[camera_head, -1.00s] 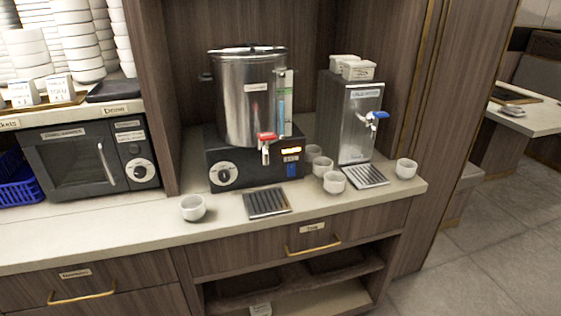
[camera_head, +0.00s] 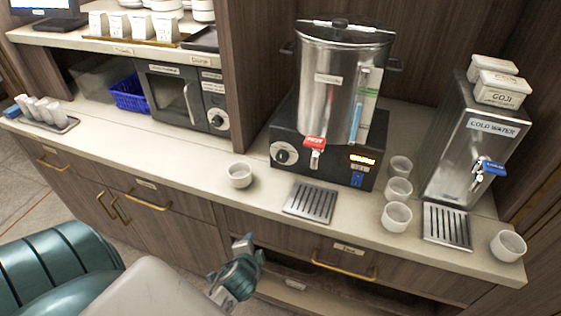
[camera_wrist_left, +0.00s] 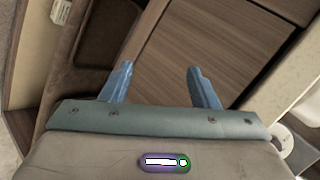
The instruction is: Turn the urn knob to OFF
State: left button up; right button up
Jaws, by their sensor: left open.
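The steel urn (camera_head: 335,85) stands on a black base at the back of the counter, with a red-handled tap (camera_head: 316,146) at its front. Its round knob (camera_head: 284,154), with a white dial, is on the left of the base front. The dial marks are too small to read. My left gripper (camera_head: 241,258) is low in front of the counter, below and left of the knob and apart from it. In the left wrist view its two blue fingers (camera_wrist_left: 158,85) are spread with nothing between them, facing wooden drawer fronts. My right gripper is not in view.
A white cup (camera_head: 239,175) stands on the counter in front of the knob, to its left. A drip tray (camera_head: 311,202) lies below the tap. More cups (camera_head: 397,215) and the cold water dispenser (camera_head: 470,145) stand to the right. A microwave (camera_head: 181,98) is left.

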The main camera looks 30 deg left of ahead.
pick_arm(q)
notch_tip(320, 180, up, 13)
jog(key=w+m+t+y+p, duration=0.1)
jog(key=t+y, duration=0.1)
jog(key=m+t, duration=0.6)
jog(key=m, duration=0.4)
send_near(282, 159)
jog(key=s, duration=0.3)
jog(key=shift+h, duration=0.4)
jog(key=shift+w+d+r+m, duration=0.15)
jog(key=shift+w+m, duration=0.15)
jog(key=shift+m, duration=0.2)
jog(key=shift+w+r+p, duration=0.1)
jog(key=shift+w+p, duration=0.25)
jog(key=shift+w, duration=0.05)
jog(key=p+x, duration=0.2)
jog(key=x, duration=0.7)
jog(key=shift+w+a, duration=0.2)
jog(key=shift+w, duration=0.1)
jog(key=shift+f, duration=0.2)
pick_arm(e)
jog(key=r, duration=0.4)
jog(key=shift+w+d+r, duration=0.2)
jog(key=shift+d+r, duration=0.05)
